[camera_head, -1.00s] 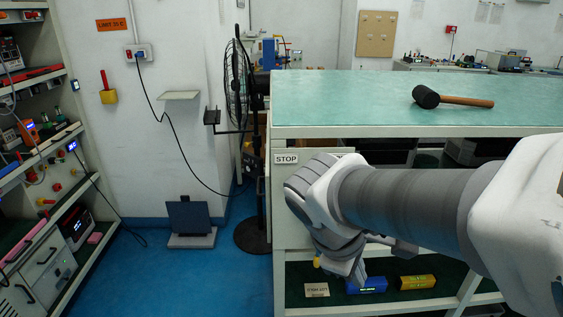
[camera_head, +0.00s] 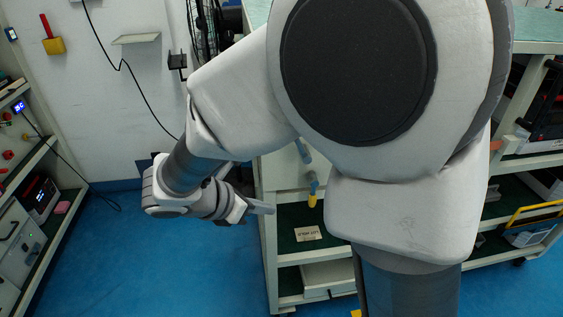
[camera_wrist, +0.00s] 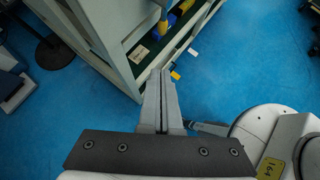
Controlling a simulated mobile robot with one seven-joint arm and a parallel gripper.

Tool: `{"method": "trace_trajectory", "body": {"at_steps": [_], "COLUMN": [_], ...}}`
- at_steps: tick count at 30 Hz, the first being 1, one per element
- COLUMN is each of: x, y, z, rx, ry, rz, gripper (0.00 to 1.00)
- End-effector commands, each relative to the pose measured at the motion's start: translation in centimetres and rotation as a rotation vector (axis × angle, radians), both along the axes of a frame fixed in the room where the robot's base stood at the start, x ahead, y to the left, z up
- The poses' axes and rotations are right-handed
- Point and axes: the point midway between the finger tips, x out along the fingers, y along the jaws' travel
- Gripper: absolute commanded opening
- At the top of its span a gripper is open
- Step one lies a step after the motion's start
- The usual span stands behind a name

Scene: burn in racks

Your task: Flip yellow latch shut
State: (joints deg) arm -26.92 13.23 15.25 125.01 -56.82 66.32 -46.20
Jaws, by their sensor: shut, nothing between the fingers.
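A small yellow piece (camera_head: 312,200) hangs below a blue-grey part on the front of the bench cabinet. It may be the yellow latch, but I cannot tell whether it is flipped open or shut. A yellow piece also shows at the top of the wrist view (camera_wrist: 163,24), by the cabinet edge. My gripper (camera_head: 272,208) is to the left of the yellow piece in the head view, pointing right, apart from it. In the wrist view my gripper's fingers (camera_wrist: 161,72) are together and empty, over the blue floor.
The cabinet (camera_head: 268,240) has open lower shelves holding a lettered card (camera_head: 307,233) and a white box (camera_head: 328,278). My arm hides much of its front. A loaded rack (camera_head: 30,225) stands at the left, with clear blue floor (camera_head: 150,265) between.

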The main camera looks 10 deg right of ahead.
Motion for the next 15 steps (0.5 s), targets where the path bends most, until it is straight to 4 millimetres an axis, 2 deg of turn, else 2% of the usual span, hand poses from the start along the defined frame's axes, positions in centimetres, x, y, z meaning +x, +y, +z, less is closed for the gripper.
{"method": "trace_trajectory", "body": {"at_steps": [8, 15], "x": [0.2, 1.7], "y": [-0.4, -2.7], "z": [-0.4, -3.3], "rx": [0.000, 0.000], "ry": [-0.001, 0.001], "rz": [-0.004, -0.007], "gripper": [0.00, 0.00]}}
